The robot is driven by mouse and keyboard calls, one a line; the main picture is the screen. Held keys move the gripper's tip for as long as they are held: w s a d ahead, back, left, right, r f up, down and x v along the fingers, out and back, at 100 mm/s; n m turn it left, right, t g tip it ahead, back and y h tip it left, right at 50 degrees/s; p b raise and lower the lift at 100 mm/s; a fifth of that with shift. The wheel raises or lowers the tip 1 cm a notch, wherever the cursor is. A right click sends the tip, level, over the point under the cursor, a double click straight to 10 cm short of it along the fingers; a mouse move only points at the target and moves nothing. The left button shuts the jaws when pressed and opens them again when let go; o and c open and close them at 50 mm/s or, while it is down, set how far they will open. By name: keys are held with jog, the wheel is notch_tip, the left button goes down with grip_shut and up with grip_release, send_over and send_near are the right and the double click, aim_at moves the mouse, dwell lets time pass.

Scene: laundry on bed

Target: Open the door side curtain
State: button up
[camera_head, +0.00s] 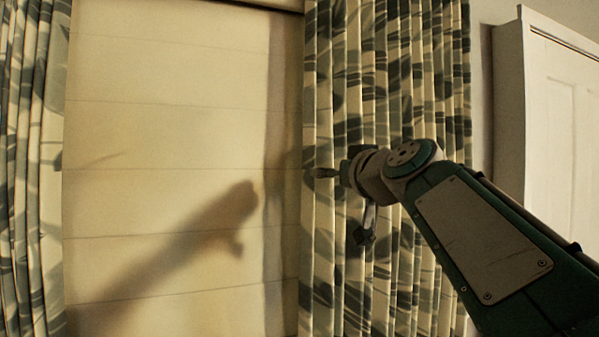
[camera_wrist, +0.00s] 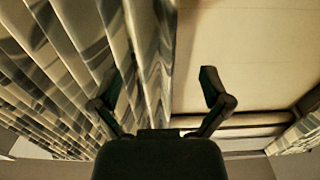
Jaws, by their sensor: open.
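The door side curtain (camera_head: 390,90) is cream with grey-green leaf shapes and hangs in folds at the right of the window, beside a white door. Its inner edge borders a pale blind (camera_head: 170,130). My gripper (camera_head: 338,195) is in front of this curtain, near its inner edge. In the wrist view my gripper (camera_wrist: 160,88) is open, with its two fingers apart. The curtain (camera_wrist: 70,75) fills the left there, and its edge folds lie between the fingers in the picture. The blind (camera_wrist: 245,60) is beyond the right finger. I cannot tell whether a finger touches the cloth.
A matching curtain (camera_head: 28,170) hangs at the far left of the window. The white door (camera_head: 565,120) stands right of the door side curtain. My arm's shadow falls on the blind. The space in front of the blind looks clear.

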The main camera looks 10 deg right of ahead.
aim_at(317, 194)
jog(key=w+a, duration=0.1)
jog(key=w, duration=0.8)
jog(key=shift+d+f, duration=0.1)
jog(key=c, duration=0.4)
grip_shut()
